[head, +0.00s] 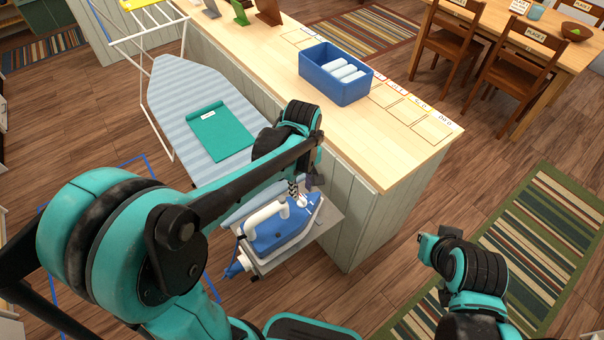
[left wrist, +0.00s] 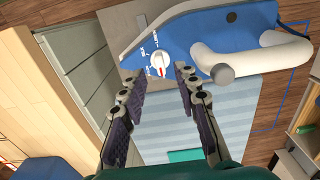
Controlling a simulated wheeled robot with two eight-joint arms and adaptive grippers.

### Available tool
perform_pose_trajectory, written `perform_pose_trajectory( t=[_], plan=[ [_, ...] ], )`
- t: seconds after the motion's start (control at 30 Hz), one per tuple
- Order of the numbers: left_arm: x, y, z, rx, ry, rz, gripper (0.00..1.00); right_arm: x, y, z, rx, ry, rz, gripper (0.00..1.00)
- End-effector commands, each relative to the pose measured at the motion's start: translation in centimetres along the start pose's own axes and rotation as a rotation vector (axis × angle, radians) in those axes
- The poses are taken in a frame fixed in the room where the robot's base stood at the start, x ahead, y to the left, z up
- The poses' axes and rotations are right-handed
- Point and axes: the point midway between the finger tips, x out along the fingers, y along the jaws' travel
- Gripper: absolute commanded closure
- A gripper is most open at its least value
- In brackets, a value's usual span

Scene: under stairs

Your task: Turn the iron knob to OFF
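The blue and white iron (head: 278,228) rests on the grey plate (head: 322,232) at the near end of the ironing board, and also shows in the left wrist view (left wrist: 205,35). Its white knob (left wrist: 160,63), with a red mark on its lower side, sits on the blue body among white labels too small to read surely. My left gripper (left wrist: 160,76) is open, its two dark-padded fingers apart on either side of the knob; I cannot tell whether they touch it. In the head view my left gripper (head: 304,186) is over the iron, partly hidden by its arm. My right gripper cannot be made out.
The striped ironing board (head: 190,92) bears a folded teal cloth (head: 221,131). A wooden counter (head: 415,155) beside it holds a blue bin (head: 336,74) with white rolls. My right arm is over the floor near a striped rug (head: 540,235).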

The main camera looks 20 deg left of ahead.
Motion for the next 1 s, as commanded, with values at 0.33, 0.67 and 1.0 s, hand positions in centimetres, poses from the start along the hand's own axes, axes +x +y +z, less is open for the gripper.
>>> perform_pose_trajectory(
  t=[0.33, 0.67, 1.0],
  plan=[
    [-6.8, 0.0, 0.0, 0.0, 0.0, 0.0, 0.69, 0.0, 0.0, 0.0, 0.0, 0.0, 0.0, 1.0],
    [-8.1, 0.0, 0.0, 0.0, 0.0, 0.0, 0.69, 0.0, 0.0, 0.0, 0.0, 0.0, 0.0, 1.0],
    [-8.1, 0.0, 0.0, 0.0, 0.0, 0.0, 0.69, 0.0, 0.0, 0.0, 0.0, 0.0, 0.0, 1.0]
  ],
)
